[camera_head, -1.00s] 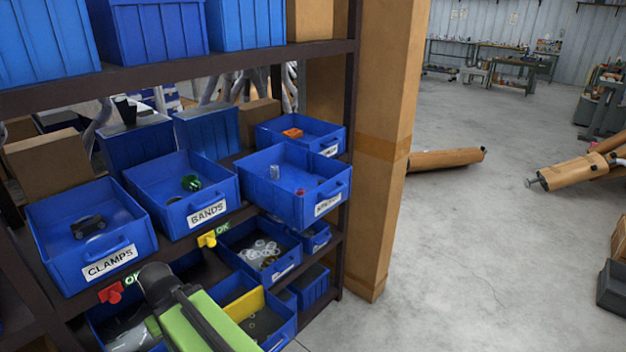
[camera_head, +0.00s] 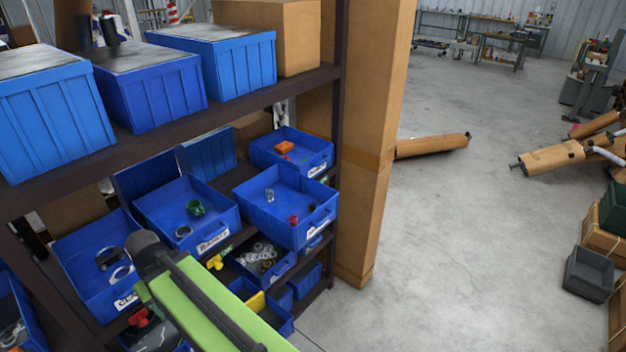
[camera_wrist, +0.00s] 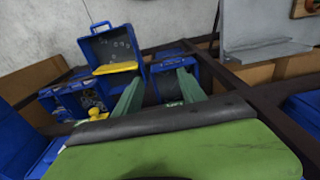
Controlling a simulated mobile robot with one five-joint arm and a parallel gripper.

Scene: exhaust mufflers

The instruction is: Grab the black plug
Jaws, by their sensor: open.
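I cannot make out with certainty which thing is the black plug. A black ring-like part (camera_head: 108,258) lies in the front left blue bin (camera_head: 75,250), partly behind my arm. In the head view my green arm crosses the lower shelf front, and the fingertips are not clear.
Dark shelf boards (camera_head: 240,105) and a post hem in the bins. One bin (camera_head: 285,205) holds red and clear parts; another (camera_head: 185,215) holds a green part. A bin with pale rings (camera_wrist: 112,45) shows in the wrist view.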

